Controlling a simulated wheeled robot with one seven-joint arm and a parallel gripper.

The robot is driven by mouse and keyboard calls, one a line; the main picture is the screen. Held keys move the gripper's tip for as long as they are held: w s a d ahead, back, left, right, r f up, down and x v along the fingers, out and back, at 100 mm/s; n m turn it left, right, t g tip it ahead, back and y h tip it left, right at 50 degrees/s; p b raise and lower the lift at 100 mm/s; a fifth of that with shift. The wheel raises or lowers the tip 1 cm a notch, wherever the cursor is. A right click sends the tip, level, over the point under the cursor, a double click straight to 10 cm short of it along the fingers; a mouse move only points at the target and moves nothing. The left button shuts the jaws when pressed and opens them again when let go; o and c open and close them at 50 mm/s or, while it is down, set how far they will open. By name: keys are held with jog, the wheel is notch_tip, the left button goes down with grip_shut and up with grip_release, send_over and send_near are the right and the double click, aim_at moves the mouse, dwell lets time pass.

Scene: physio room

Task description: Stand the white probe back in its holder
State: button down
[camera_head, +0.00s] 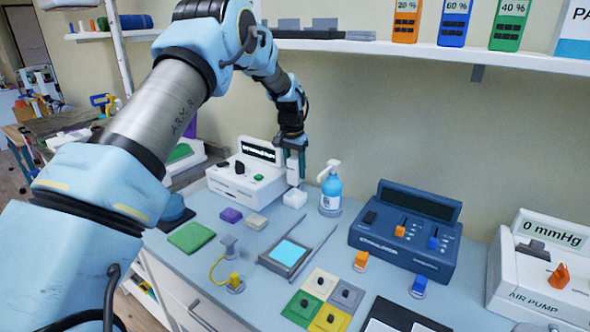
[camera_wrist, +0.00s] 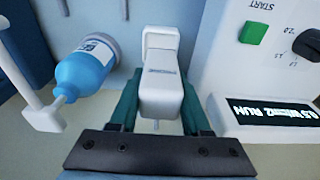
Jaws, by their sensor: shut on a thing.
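My gripper (camera_head: 292,150) is shut on the white probe (camera_head: 292,172), beside the right end of the white machine. In the wrist view the probe (camera_wrist: 160,88) lies between the two teal fingers of my gripper (camera_wrist: 160,105). The probe is roughly upright in the head view. A small white block, seemingly the holder (camera_head: 295,198), stands on the counter just under the probe. A white squarish part (camera_wrist: 161,38) shows beyond the probe in the wrist view. I cannot tell whether the probe's lower end touches the holder or is inside it.
The white machine (camera_head: 238,185) is close on the left, its display (camera_wrist: 270,115) reading RUN. A blue pump bottle (camera_head: 331,192) stands close on the right. A blue stimulator (camera_head: 405,235) and an air pump (camera_head: 540,270) are further right. A shelf (camera_head: 430,52) runs above.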

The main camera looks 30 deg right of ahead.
aim_at(296, 185)
jog(key=shift+f+b, duration=1.25)
jog(key=shift+f, duration=1.4)
jog(key=shift+s+f+b, duration=0.1)
jog(key=shift+f+b, duration=0.2)
jog(key=shift+f, duration=0.1)
grip_release()
dwell(0.5)
jog(key=shift+r, duration=0.1)
jog(key=shift+r+p, duration=1.9)
jog(key=shift+r, duration=1.5)
